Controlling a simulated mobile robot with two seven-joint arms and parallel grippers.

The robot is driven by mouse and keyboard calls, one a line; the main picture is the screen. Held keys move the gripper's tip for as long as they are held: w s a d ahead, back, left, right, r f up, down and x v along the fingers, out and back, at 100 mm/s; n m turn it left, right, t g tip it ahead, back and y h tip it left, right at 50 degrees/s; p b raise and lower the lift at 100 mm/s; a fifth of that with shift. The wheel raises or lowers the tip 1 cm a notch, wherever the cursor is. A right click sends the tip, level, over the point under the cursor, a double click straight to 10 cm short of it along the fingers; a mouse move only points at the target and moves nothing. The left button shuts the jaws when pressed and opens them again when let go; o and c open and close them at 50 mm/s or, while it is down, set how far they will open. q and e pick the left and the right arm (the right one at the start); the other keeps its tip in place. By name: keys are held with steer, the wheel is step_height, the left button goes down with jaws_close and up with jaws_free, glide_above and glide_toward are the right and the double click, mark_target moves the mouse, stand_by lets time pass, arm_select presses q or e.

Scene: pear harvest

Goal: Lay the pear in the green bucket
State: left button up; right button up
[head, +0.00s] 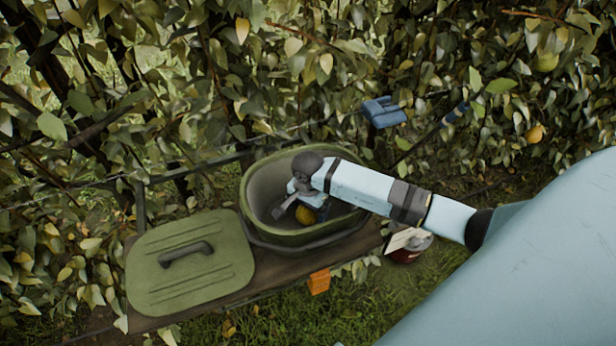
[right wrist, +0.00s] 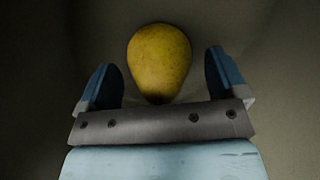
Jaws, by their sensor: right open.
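The green bucket (head: 262,176) stands on a wooden bench and is open at the top. The yellow pear (head: 306,215) is inside it, low down near the inner wall. My right gripper (head: 312,207) reaches down into the bucket and partly hides the pear. In the right wrist view the pear (right wrist: 160,62) lies on the grey inner surface. The two blue fingers of the right gripper (right wrist: 161,78) are apart on either side of the pear, with a gap at each side. My left gripper is not in view.
A green lid (head: 190,275) with a dark handle lies on the bench (head: 150,322) left of the bucket. An orange object (head: 319,281) is at the bench's front edge. A dark red jar-like object (head: 405,254) stands right of the bucket. Dense leafy branches fill the back, with a pear (head: 535,133) hanging at right.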

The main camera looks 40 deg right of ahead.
step_height(320, 180, up, 11)
steer(key=shift+f, duration=0.2)
steer(key=shift+r, duration=0.3)
